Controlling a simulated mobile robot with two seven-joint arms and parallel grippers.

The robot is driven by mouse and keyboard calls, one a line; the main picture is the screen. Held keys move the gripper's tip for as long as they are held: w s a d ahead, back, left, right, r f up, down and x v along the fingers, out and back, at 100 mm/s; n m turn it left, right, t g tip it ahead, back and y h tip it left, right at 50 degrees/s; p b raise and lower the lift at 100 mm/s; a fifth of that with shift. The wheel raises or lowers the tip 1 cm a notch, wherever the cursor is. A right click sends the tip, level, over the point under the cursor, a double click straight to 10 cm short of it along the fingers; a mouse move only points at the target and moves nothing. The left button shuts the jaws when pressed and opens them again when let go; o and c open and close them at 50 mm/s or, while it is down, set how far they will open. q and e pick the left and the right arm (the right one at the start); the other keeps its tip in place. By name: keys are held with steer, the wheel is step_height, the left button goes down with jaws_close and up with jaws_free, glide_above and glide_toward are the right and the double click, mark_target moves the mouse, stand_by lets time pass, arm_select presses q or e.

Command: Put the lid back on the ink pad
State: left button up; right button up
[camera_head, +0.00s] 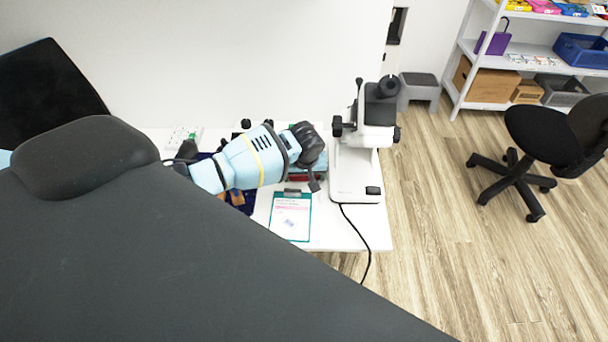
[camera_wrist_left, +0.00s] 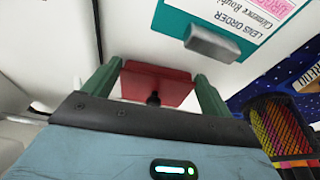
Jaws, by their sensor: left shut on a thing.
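The red lid (camera_wrist_left: 157,88), a flat block with a small black knob, is between the two green fingers of my left gripper (camera_wrist_left: 158,72) in the left wrist view. The fingers are closed against its sides. In the head view my left gripper (camera_head: 304,181) is over the white table, between the clipboard and the microscope, and only a sliver of red (camera_head: 297,178) shows by it. I cannot make out the ink pad itself; the arm and gripper cover part of the table. My right gripper is not in view.
A white microscope (camera_head: 358,172) stands close right of the gripper. A teal clipboard (camera_head: 290,217) lies at the front of the white table (camera_head: 340,233); it also shows in the wrist view (camera_wrist_left: 172,22). A black mesh holder (camera_wrist_left: 280,128) is at the wrist view's right. A cable (camera_head: 361,240) hangs off the front edge.

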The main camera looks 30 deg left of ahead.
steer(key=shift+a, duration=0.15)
arm_select(q)
steer(key=o, duration=0.8)
steer(key=shift+r, duration=0.4)
steer(key=shift+r+p, duration=0.7)
steer(key=shift+r, duration=2.4)
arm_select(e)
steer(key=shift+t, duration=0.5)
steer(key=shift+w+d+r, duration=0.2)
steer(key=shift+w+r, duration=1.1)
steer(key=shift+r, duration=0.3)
